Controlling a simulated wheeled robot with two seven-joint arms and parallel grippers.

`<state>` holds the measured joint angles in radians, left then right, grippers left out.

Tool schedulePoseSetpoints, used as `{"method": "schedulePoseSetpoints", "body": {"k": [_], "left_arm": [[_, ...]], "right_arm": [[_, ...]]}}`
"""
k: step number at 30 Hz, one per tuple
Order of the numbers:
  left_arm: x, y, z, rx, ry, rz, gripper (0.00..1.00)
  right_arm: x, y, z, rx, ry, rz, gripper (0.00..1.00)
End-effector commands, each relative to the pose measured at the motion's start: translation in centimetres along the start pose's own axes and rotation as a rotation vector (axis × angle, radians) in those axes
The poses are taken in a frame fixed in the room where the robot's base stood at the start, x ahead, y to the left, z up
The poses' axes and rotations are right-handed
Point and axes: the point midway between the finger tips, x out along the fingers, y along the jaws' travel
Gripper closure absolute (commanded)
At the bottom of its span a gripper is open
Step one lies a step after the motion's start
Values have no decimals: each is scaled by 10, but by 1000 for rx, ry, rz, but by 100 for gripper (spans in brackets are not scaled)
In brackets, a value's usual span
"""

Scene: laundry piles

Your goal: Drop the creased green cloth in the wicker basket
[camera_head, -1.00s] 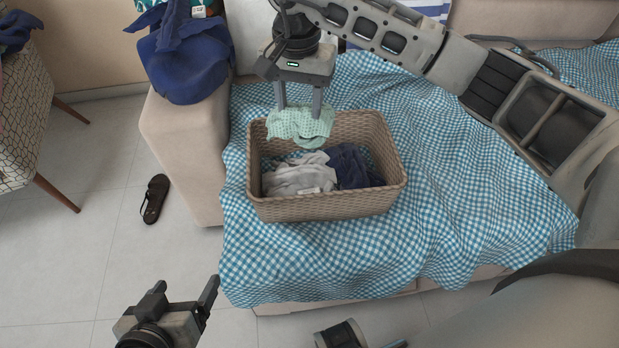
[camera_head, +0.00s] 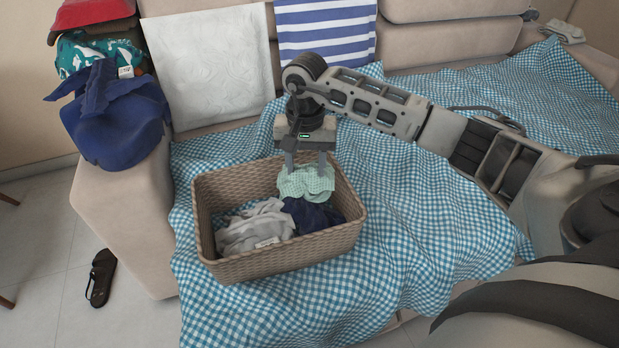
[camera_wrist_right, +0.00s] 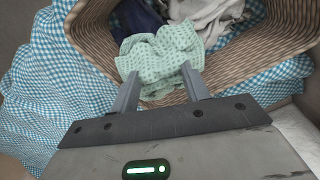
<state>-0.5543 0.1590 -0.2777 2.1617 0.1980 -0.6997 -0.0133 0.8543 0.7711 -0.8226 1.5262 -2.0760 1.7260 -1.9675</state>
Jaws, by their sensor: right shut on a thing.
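The creased pale green cloth (camera_head: 306,183) hangs from my right gripper (camera_head: 306,170), over the far right part of the wicker basket (camera_head: 282,262). My right gripper is shut on the cloth. In the right wrist view the cloth (camera_wrist_right: 160,52) is at the fingertips, inside the outline of the basket (camera_wrist_right: 262,65). Whether the cloth's lower edge touches the clothes below cannot be told. My left gripper is out of view.
In the basket lie a grey-white cloth (camera_head: 256,228) and a dark navy cloth (camera_head: 312,214). The basket stands on a blue checked cover (camera_head: 420,205) on the sofa. A dark sandal (camera_head: 101,277) lies on the floor.

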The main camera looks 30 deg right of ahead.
Motion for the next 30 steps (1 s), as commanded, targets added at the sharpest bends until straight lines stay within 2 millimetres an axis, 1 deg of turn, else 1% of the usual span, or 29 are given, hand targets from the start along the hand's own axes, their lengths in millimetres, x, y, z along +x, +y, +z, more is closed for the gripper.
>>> {"method": "schedulePoseSetpoints", "body": {"k": [4,7,10,16,24,30], "left_arm": [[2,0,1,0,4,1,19],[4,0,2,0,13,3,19],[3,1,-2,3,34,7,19],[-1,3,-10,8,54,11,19],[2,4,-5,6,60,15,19],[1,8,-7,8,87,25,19]], "right_arm": [[13,10,-4,3,-3,5,87],[30,8,-2,1,-5,2,87],[41,8,-3,0,-2,2,87],[40,8,-4,0,0,1,87],[48,8,-4,1,0,2,87],[53,8,-4,1,0,1,87]]}}
